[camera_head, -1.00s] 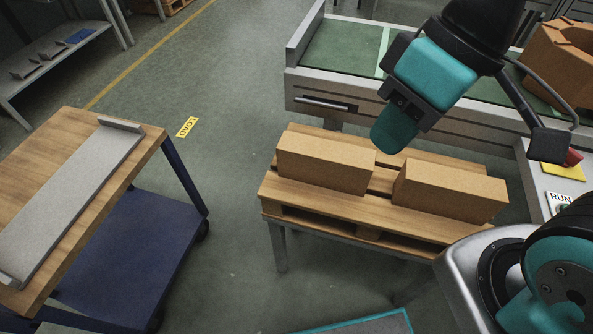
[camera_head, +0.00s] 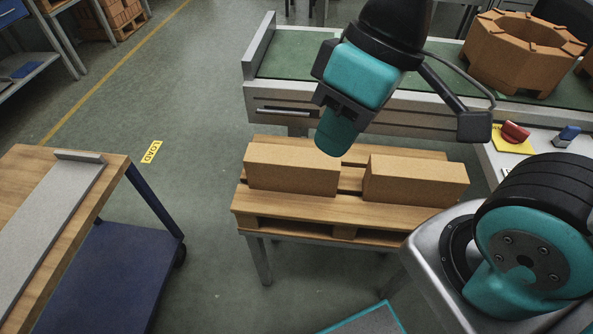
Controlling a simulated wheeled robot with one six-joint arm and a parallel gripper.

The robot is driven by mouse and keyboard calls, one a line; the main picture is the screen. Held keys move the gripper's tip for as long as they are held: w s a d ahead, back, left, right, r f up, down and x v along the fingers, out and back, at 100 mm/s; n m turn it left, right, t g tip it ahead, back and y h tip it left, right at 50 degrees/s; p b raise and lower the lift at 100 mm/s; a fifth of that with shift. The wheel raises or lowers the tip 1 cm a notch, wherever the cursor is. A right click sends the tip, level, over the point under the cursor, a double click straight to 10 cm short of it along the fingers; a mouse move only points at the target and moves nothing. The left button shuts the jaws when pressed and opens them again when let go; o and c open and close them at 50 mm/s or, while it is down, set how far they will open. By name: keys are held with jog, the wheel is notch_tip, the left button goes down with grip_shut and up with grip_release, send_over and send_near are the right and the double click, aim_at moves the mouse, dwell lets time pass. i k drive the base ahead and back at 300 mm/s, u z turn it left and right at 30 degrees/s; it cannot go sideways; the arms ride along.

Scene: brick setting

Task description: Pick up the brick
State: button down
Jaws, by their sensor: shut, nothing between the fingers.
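Two tan rectangular bricks lie on a wooden pallet (camera_head: 300,212) on a low stand. The left brick (camera_head: 292,171) and the right brick (camera_head: 415,182) are apart, with a gap between them. My gripper (camera_head: 334,140) points down, with its teal fingers together and empty. In the picture its tip overlaps the top right end of the left brick; whether it touches cannot be told. The tip hides a little of the pallet's back part.
A conveyor with a green belt (camera_head: 290,64) runs behind the pallet and carries a large octagonal brown block (camera_head: 519,52). A panel with a red button (camera_head: 515,132) stands at right. A wooden-topped blue cart (camera_head: 115,168) with a grey plate (camera_head: 45,215) is at left. Open floor lies between cart and pallet.

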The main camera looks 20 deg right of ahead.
aim_at(298, 169)
jog(key=z, duration=1.6)
jog(key=k, duration=0.75)
jog(key=u, duration=1.25)
jog(key=i, duration=0.5)
jog(key=z, duration=0.05)
